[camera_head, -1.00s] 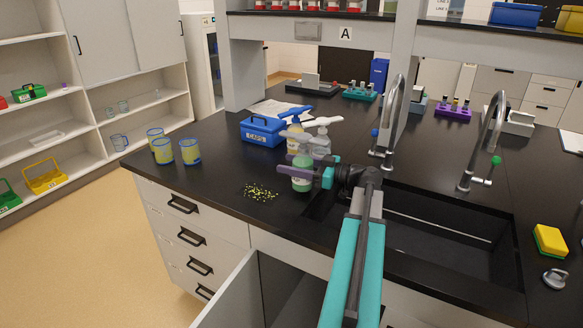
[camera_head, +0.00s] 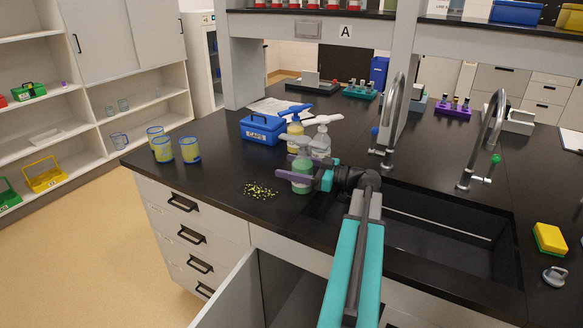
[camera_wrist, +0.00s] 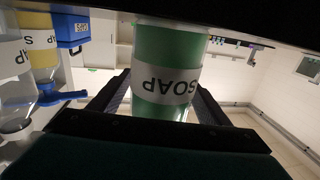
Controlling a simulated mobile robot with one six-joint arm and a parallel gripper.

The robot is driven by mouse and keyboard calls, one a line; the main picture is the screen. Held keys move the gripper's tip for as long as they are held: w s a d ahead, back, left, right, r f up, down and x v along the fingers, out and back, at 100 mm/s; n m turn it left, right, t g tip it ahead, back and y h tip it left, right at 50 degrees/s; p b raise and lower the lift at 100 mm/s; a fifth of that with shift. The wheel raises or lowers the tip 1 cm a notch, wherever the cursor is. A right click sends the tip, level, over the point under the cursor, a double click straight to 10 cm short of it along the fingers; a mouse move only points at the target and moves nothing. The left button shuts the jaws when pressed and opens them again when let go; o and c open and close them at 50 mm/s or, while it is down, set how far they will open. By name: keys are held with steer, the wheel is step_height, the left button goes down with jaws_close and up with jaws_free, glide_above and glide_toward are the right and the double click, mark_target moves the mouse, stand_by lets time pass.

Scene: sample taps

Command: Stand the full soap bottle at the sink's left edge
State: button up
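The full soap bottle (camera_head: 302,180), green with a grey pump, stands upright on the black counter beside the left edge of the sink (camera_head: 430,225). In the wrist view the bottle (camera_wrist: 165,75) looks upside down, with its SOAP label facing the camera. My gripper (camera_head: 300,171) reaches in from the right with one finger on each side of the bottle. The fingers look spread. Whether either still touches the bottle is hard to tell. The fingers (camera_wrist: 160,100) also show on both sides of it in the wrist view.
A clear pump bottle (camera_head: 320,147) and a yellow one (camera_head: 295,140) stand close behind. A blue CAPS box (camera_head: 262,130) is further back left. Yellow-green bits (camera_head: 261,190) lie left of the soap. Beakers (camera_head: 190,150) stand further left. A tap (camera_head: 390,130) rises behind the sink.

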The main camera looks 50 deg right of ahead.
steer(key=shift+r, duration=0.15)
steer(key=b+v, duration=0.2)
steer(key=v, duration=1)
stand_by(0.9)
